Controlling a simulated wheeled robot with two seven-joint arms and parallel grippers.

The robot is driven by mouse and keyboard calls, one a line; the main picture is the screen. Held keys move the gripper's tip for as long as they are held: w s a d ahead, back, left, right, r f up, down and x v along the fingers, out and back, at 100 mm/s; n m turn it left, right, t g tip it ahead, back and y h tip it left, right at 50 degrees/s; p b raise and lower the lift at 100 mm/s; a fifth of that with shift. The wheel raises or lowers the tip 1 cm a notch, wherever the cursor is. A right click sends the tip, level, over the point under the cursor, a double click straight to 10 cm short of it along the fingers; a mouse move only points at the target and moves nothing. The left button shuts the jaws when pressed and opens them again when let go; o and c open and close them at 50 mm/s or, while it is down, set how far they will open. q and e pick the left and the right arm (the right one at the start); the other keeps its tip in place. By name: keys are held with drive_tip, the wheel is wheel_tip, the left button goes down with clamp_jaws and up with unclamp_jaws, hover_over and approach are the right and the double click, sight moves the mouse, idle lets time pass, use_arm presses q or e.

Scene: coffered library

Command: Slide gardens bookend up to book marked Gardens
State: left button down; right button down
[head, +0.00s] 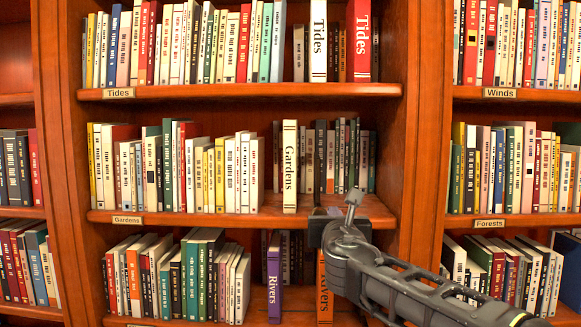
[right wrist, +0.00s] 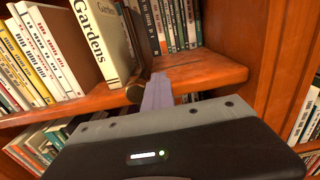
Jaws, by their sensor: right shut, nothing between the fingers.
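The cream book marked Gardens (head: 290,166) stands upright at the front of the middle shelf, right of the main row. It also shows in the right wrist view (right wrist: 103,45). A narrow dark upright piece (head: 320,160), apparently the gardens bookend, stands just right of it with a small gap in the head view; its outline blends with dark books behind. My right gripper (head: 326,211) is shut and empty at the shelf's front edge, right of the book. Its fingers (right wrist: 158,88) point inward over the edge; contact with the bookend cannot be told. My left gripper is not in view.
The middle shelf (head: 375,212) has bare board right of the gripper, up to the wooden upright (head: 420,110). A back row of books (head: 355,155) stands behind. Below are the purple Rivers book (head: 274,275) and an orange one (head: 323,292); above is Tides (head: 318,40).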

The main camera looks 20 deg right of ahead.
drive_tip(key=shift+w+a+p, duration=0.25)
drive_tip(key=shift+w+a, duration=0.3)
drive_tip(key=shift+a, duration=1.1)
drive_tip(key=shift+w+a+p, duration=0.2)
drive_tip(key=shift+w+a, duration=0.35)
drive_tip(key=shift+a, duration=1.15)
drive_tip(key=shift+w+a+p, duration=0.25)
drive_tip(key=shift+w+a, duration=0.3)
drive_tip(key=shift+a, duration=1.1)
drive_tip(key=shift+s+d+b, duration=0.25)
drive_tip(key=shift+s+d, duration=0.05)
drive_tip(key=shift+d, duration=0.65)
drive_tip(key=shift+s+d+b, duration=0.25)
drive_tip(key=shift+s+d, duration=0.05)
drive_tip(key=shift+d, duration=0.65)
